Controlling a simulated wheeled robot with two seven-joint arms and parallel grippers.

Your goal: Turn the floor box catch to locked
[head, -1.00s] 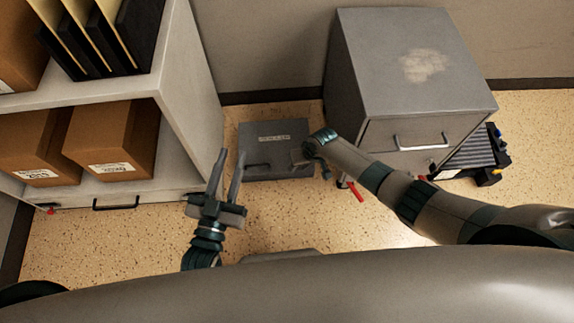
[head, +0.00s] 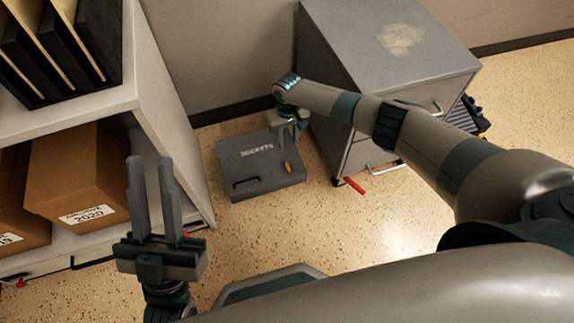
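The grey floor box (head: 235,166) lies on the floor between the shelf and the grey cabinet, its lid flat and bearing white lettering. A small yellow-orange piece, which looks like the catch (head: 288,167), is near its front right edge. My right gripper (head: 290,138) points down over the box's back right part, behind the catch and apart from it in the picture. Its fingers are small and partly hidden, so I cannot tell their opening. My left gripper (head: 151,162) is at the lower left, fingers pointing up, open and empty, away from the box.
The grey cabinet (head: 390,60) stands right of the box, with a red-tipped part (head: 355,185) low at its front. The shelf (head: 165,120) with brown cartons (head: 80,180) is on the left. Speckled floor in front of the box is clear.

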